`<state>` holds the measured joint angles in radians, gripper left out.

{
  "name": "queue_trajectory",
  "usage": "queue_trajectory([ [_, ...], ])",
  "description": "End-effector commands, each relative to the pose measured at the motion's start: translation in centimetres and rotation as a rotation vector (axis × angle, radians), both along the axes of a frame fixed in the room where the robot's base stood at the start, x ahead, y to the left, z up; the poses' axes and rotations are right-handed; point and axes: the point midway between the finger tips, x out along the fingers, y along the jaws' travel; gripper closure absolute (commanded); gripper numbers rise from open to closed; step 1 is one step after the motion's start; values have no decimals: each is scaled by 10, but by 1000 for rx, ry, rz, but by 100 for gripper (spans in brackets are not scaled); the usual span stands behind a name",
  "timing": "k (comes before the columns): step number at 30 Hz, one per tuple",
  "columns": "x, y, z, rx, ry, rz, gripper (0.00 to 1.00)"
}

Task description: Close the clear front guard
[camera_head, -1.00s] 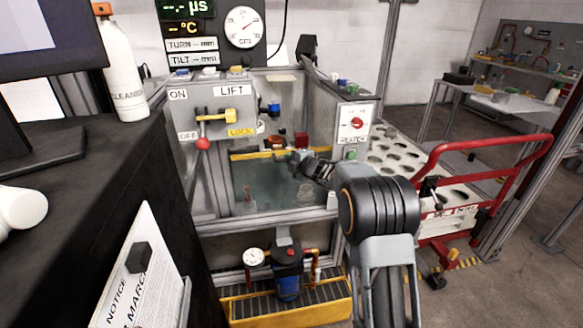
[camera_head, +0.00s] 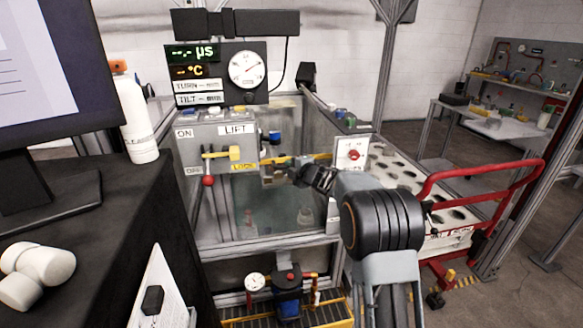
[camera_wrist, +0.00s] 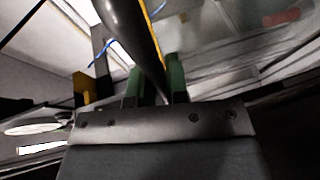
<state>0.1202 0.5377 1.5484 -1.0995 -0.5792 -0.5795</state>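The clear front guard has a yellow top edge (camera_head: 319,158), which runs across the front of the grey tank frame behind the lift panel and my arm. The clear pane is hard to make out against the greenish tank interior. My gripper (camera_head: 278,173) is at this edge, right of the yellow lift lever, and its fingers are small there. In the wrist view, its green fingers (camera_wrist: 154,78) lie on either side of a dark round bar (camera_wrist: 128,28), with a yellow strip beside it. The fingers appear shut on this bar, which looks like the guard's handle.
The lift panel (camera_head: 217,146), with a yellow lever and red knob, stands left of my gripper. A heater box (camera_head: 352,153) is close on the right. A dark bench (camera_head: 95,215) is at left. A red-railed cart (camera_head: 425,180) stands at right.

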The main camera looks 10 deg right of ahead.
Motion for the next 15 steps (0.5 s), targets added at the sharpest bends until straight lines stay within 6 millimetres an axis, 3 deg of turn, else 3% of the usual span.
queue_trajectory([
  [3, 1, 0, 9, 2, -15, 0, 76],
  [15, 1, 0, 6, 2, -10, 0, 76],
])
